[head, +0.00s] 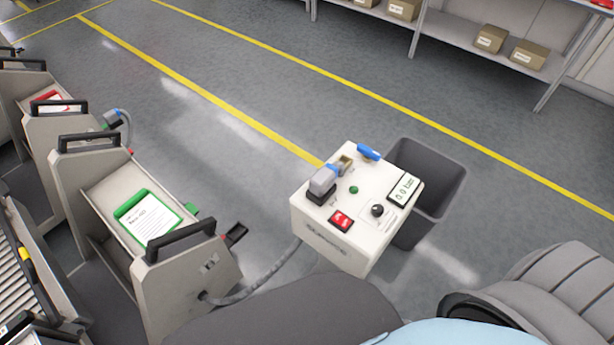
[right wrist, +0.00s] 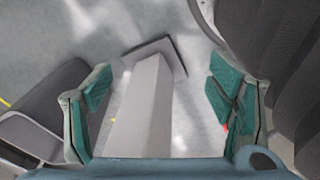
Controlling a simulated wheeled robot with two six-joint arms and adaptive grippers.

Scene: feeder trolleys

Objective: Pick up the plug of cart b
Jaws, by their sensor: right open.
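The near cart (head: 185,265) stands at left in the head view, with a green-framed card (head: 148,218) in its tray. Its black side holder (head: 236,232) looks empty. A grey hose (head: 262,284) runs from this cart's lower end to the white service box. A grey plug with a blue collar (head: 323,181) sits on the box top at a black socket. I cannot read which cart is b. The cart behind has a grey-blue plug (head: 111,119) at its side. My right gripper (right wrist: 162,103) is open and empty in the right wrist view. My left gripper is not in view.
The service box (head: 335,245) carries a gauge, a knob and a red switch. A dark grey bin (head: 440,187) stands behind it. A pale post with a dark plate (right wrist: 170,52) lies beyond my right fingers. Open floor (head: 240,130) lies behind the box.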

